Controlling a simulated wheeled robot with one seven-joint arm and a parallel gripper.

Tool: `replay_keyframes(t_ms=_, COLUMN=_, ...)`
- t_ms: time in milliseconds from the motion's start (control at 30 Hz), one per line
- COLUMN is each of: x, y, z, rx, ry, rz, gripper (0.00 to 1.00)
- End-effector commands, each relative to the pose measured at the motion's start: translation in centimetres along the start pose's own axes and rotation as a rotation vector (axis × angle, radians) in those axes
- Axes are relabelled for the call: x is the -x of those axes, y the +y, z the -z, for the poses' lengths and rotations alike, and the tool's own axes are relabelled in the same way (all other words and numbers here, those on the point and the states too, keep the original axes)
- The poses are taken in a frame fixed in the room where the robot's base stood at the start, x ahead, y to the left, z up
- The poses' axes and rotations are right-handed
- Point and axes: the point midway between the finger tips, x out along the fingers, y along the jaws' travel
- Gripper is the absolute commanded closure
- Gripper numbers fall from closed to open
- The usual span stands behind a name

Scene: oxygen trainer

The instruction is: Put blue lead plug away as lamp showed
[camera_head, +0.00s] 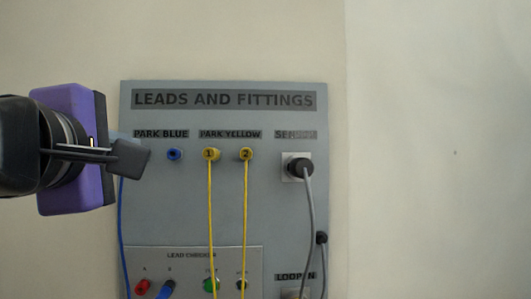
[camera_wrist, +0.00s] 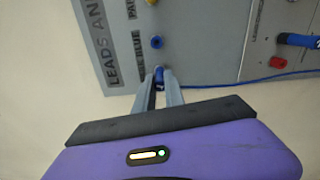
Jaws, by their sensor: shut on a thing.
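My gripper (camera_head: 130,157) is at the panel's upper left, by the PARK BLUE label (camera_head: 161,134). In the wrist view its fingers are shut on a blue lead plug (camera_wrist: 159,76), close to the panel face; I cannot tell whether it sits in a socket. Its blue lead (camera_head: 122,230) hangs down the panel's left edge. An empty-looking blue socket (camera_head: 174,154) is just right of the fingertips. Another blue plug (camera_head: 166,289) is at B of the lead checker (camera_head: 190,254), beside the red socket (camera_head: 142,288). A green round lamp or button (camera_head: 211,284) is on the checker.
Two yellow plugs, 1 (camera_head: 210,154) and 2 (camera_head: 246,153), sit under PARK YELLOW with cords hanging down. A black sensor plug (camera_head: 300,166) with a grey cable is at the right. The grey panel (camera_head: 280,220) is on a pale wall; both sides are clear.

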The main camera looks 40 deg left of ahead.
Motion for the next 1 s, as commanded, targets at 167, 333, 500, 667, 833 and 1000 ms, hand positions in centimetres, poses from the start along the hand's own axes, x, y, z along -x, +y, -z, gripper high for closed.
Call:
replay_keyframes(t_ms=167, x=-0.4, y=0.0, z=0.0, rx=0.001, ry=0.0, rz=0.001, gripper=1.0)
replay_keyframes(t_ms=333, x=-0.4, y=0.0, z=0.0, rx=0.0, ry=0.0, rz=0.001, gripper=0.63)
replay_keyframes(t_ms=500, x=-0.4, y=0.0, z=0.0, rx=0.0, ry=0.0, rz=0.001, gripper=0.61)
replay_keyframes(t_ms=667, x=-0.3, y=-0.1, z=0.0, rx=0.0, ry=0.0, rz=0.0, gripper=0.61)
replay_keyframes(t_ms=833, x=1.4, y=-0.2, z=0.0, rx=-0.001, ry=-0.001, rz=-0.003, gripper=0.61)
replay_keyframes(t_ms=1000, x=4.2, y=-0.2, z=0.0, rx=-0.001, ry=-0.001, rz=-0.004, gripper=0.61)
